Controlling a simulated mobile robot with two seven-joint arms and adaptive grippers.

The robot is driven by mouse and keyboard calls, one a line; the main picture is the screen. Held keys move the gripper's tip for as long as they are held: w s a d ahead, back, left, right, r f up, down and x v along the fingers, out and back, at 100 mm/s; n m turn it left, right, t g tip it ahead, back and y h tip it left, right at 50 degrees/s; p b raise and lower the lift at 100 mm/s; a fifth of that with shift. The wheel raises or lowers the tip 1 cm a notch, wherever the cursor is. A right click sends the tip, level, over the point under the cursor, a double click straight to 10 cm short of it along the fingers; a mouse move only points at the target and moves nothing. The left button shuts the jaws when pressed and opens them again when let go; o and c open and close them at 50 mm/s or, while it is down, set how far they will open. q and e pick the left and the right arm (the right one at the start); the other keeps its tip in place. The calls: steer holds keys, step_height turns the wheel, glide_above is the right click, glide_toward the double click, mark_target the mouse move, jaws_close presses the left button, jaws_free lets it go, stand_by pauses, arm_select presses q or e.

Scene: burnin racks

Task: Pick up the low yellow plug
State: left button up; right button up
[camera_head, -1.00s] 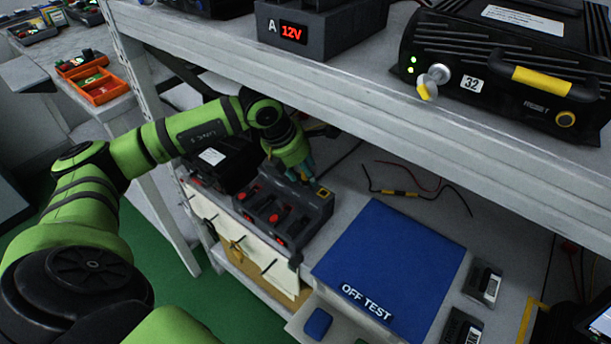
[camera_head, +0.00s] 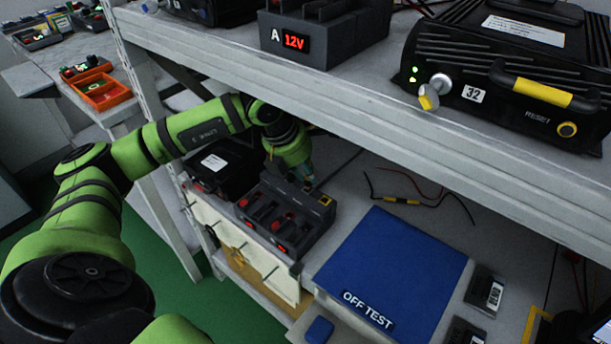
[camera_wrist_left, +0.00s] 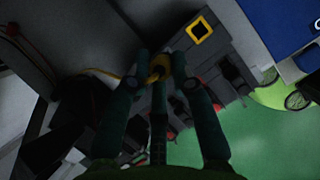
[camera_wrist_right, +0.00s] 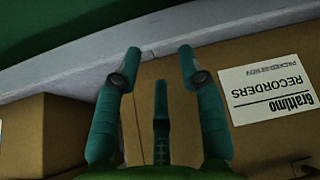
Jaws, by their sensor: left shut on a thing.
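In the left wrist view the low yellow plug (camera_wrist_left: 158,68) is between the teal fingertips of my left gripper (camera_wrist_left: 157,62), which are shut on it. A thin yellow lead runs left from it. In the head view my left gripper (camera_head: 303,178) is under the upper shelf, at the back end of the dark battery dock (camera_head: 290,222); the plug is hidden there by the fingers and wrist. My right gripper (camera_wrist_right: 158,68) is open and empty in the right wrist view, before a cardboard box (camera_wrist_right: 245,155).
The upper shelf edge (camera_head: 390,145) runs close above my left arm. A blue OFF TEST panel (camera_head: 395,265) lies right of the dock. A loose cable with a yellow-and-black piece (camera_head: 402,201) lies behind it. A black unit numbered 32 (camera_head: 500,65) stands on the upper shelf.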

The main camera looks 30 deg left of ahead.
arm_select(q)
steer(key=shift+s+a+r, duration=0.1)
steer(key=shift+s+r, duration=0.1)
steer(key=shift+s+f+t+b, duration=0.15)
steer(key=shift+t+b, duration=0.15)
steer(key=shift+b, duration=0.3)
steer(key=shift+s+a+f+t+h+b, duration=0.1)
steer(key=shift+s+a+t+h+b, duration=0.25)
steer(key=shift+t+b, duration=0.35)
steer(key=shift+s+t+h+b, duration=0.3)
steer(key=shift+t+b, duration=0.2)
steer(key=shift+b, duration=0.25)
step_height(320, 180, up, 7)
steer(key=s, duration=0.2)
steer(key=s+a+g, duration=0.1)
steer(key=s+a, duration=0.1)
steer(key=s, duration=0.4)
steer(key=s+a+r+g+y, duration=0.1)
steer(key=s+a, duration=0.2)
steer(key=s, duration=0.3)
steer(key=s+a+g, duration=0.1)
steer(key=s+a, duration=0.2)
steer(key=s, duration=0.4)
steer(key=shift+a+r, duration=0.15)
steer(key=shift+a, duration=0.1)
arm_select(e)
steer(key=shift+s+a+f+g, duration=0.1)
steer(key=shift+s+a+g, duration=0.45)
steer(key=shift+g, duration=0.45)
